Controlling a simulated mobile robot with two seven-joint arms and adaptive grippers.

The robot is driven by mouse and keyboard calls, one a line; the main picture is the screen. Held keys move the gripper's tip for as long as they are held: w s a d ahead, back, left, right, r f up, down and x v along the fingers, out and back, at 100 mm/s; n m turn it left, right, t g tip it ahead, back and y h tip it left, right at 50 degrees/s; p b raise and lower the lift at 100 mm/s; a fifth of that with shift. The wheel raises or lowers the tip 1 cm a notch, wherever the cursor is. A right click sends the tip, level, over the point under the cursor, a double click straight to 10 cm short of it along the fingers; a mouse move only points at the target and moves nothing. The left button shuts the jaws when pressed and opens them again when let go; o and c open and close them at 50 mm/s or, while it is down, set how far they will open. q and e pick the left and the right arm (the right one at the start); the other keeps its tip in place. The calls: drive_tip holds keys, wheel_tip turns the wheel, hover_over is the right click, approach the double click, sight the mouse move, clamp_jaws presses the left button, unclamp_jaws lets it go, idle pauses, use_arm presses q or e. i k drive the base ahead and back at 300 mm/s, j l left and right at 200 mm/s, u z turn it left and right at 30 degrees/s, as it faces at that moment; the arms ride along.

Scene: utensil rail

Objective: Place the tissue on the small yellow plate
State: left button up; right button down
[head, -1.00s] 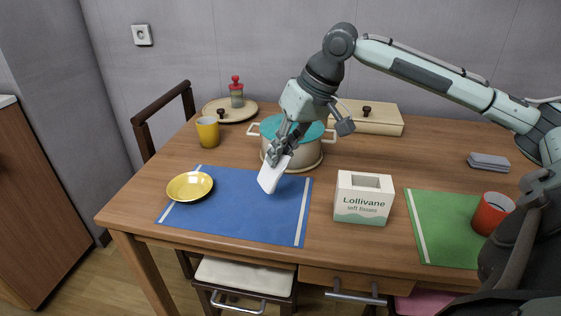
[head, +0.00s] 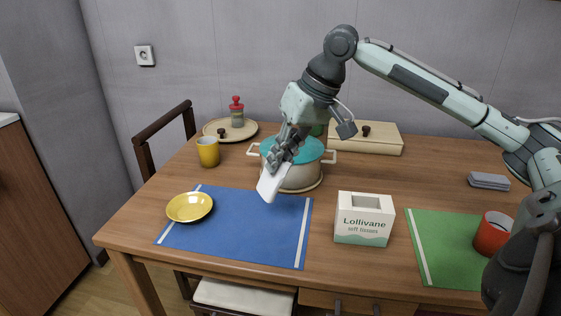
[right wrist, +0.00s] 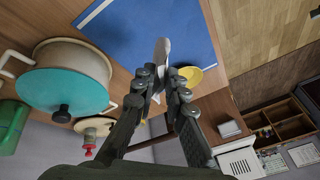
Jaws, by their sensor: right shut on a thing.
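The white tissue (head: 272,182) hangs from my right gripper (head: 281,158), which is shut on it above the blue mat. In the right wrist view the tissue (right wrist: 161,55) shows between the fingertips of the right gripper (right wrist: 161,80). The small yellow plate (head: 190,207) lies on the left part of the blue mat, to the left of the tissue and apart from it. The plate (right wrist: 190,76) also shows in the right wrist view, partly hidden behind the fingers. My left gripper is not in view.
A tissue box (head: 363,219) stands right of the blue mat (head: 240,238). A pot with a teal lid (head: 308,152) stands just behind the gripper. A yellow cup (head: 208,152) is behind the plate. A red cup (head: 492,234) stands on the green mat (head: 440,255).

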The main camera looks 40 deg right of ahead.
sight(191, 212)
drive_tip(key=k+j, duration=0.15)
drive_tip(key=k, duration=0.35)
drive_tip(key=k+j, duration=0.1)
drive_tip(key=k, duration=0.4)
